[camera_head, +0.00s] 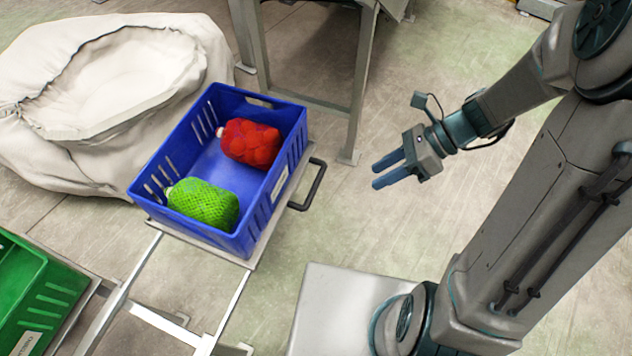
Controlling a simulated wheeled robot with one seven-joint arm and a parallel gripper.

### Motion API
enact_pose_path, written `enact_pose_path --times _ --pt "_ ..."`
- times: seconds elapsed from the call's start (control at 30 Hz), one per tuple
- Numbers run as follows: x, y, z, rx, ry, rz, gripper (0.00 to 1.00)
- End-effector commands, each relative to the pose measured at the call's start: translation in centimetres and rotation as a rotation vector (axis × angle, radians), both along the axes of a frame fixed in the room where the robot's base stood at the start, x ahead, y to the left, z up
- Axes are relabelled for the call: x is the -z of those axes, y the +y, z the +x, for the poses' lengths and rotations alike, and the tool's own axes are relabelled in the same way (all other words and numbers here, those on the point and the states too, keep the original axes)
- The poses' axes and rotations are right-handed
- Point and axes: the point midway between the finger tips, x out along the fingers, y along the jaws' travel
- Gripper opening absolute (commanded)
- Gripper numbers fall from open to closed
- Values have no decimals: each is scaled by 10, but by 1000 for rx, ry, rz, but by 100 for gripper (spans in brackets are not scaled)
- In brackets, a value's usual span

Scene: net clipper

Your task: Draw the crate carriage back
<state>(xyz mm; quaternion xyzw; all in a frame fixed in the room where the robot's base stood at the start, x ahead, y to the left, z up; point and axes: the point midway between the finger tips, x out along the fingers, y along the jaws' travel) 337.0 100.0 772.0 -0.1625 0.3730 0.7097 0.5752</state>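The blue crate (263,218) sits on the grey crate carriage (228,251), a flat plate on two pale rails (133,279). A black handle (314,187) sticks out from the carriage's right side. In the crate lie a red net bag (250,143) and a green net bag (203,204). My gripper (378,174) is to the right of the handle, apart from it, with its fingers pointing left. The two blue fingers show a narrow gap between them, and nothing is held.
A large whitish sack (45,140) lies behind and left of the crate. A metal frame leg (358,90) stands behind the handle. A green crate (40,295) is at the lower left. Bare floor (340,230) lies between the handle and my arm.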

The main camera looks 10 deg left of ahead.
Motion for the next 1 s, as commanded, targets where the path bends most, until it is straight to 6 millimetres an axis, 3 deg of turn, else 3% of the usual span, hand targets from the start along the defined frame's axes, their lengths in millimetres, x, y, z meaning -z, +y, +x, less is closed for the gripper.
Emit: enact_pose_path --times 0.03,0.1,0.3,0.5,0.6,0.77,1.0 --pt "41 5 7 89 105 27 38" --pt "71 12 16 214 249 63 38" --pt "157 24 46 540 664 158 38" --pt "220 27 70 763 978 228 38" --pt "236 26 77 821 1068 249 38" --pt "245 30 81 856 1122 261 38" --pt "254 66 80 853 1123 260 38"
